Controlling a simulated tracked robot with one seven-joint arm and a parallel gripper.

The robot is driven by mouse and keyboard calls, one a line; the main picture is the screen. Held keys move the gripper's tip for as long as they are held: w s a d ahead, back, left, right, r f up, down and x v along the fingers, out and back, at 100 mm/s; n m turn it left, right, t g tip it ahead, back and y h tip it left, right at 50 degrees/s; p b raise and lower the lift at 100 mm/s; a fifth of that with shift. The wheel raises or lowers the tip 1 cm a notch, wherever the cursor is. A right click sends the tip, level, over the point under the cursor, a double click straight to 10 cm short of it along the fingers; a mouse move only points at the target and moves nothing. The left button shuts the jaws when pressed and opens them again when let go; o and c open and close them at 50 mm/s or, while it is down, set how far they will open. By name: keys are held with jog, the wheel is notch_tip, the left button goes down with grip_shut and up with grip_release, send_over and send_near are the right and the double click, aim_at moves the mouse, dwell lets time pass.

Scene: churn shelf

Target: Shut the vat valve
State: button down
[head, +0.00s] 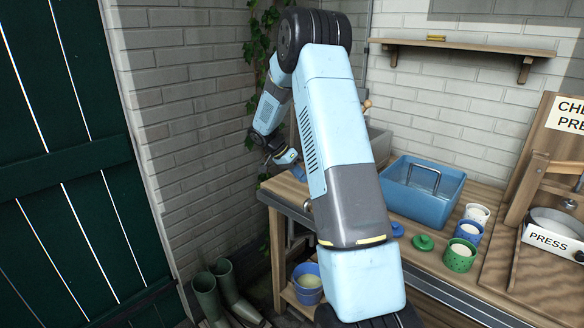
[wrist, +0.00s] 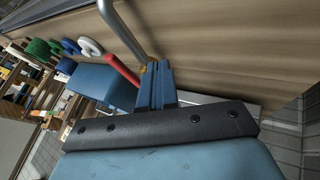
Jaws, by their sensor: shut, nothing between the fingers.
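My gripper (wrist: 156,82) is shut and empty in the wrist view. A red lever (wrist: 122,70), which looks like the valve handle, slants toward the fingertips. Its lower end is beside the fingers; I cannot tell whether they touch. A bent grey metal bar (wrist: 122,28) runs above it; I cannot tell what it belongs to. In the head view my gripper (head: 287,157) is small, at the left end of the bench near the brick corner. My arm covers much of the bench's left part there, and the valve is not visible. A grey vat-like body (head: 380,145) shows partly behind my arm.
The wooden bench (head: 450,205) bears a blue tub (head: 425,190), a green lid (head: 423,242), several small pots (head: 461,255) and a press (head: 555,235). A blue bucket (head: 307,284) stands below the bench. Green boots (head: 222,290) stand by the wall.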

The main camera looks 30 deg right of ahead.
jog(key=shift+s+d, duration=0.35)
jog(key=shift+s, duration=0.6)
jog(key=shift+s+d, duration=0.3)
jog(key=shift+s, duration=0.6)
jog(key=shift+s, duration=0.1)
